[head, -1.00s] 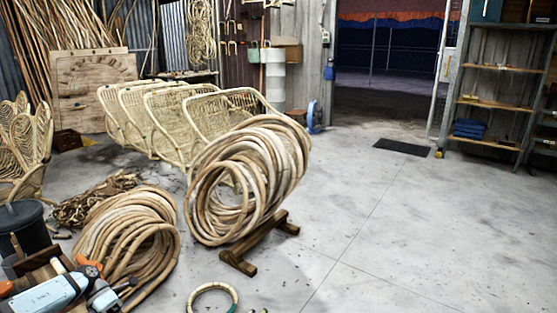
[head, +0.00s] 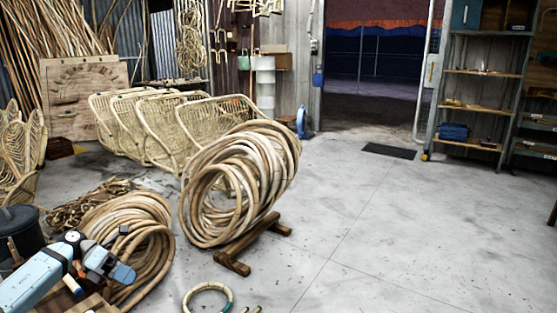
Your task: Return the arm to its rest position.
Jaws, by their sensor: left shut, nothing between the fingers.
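My left arm comes in at the lower left corner, with its pale blue link tilted up to the right. My left gripper (head: 124,273) is at its end, shut and empty. In the picture it lies in front of the lower left part of a coil of rattan (head: 157,253) on the floor. I cannot tell the exact distance between them, and no hold on the coil shows. My right gripper is out of view.
A large rattan coil (head: 240,185) stands on a wooden stand (head: 232,262). A small ring (head: 207,287) lies on the floor. A dark bin (head: 18,228) is at the left, wicker frames (head: 200,130) stand behind. The floor at the right is open, up to shelves (head: 480,100).

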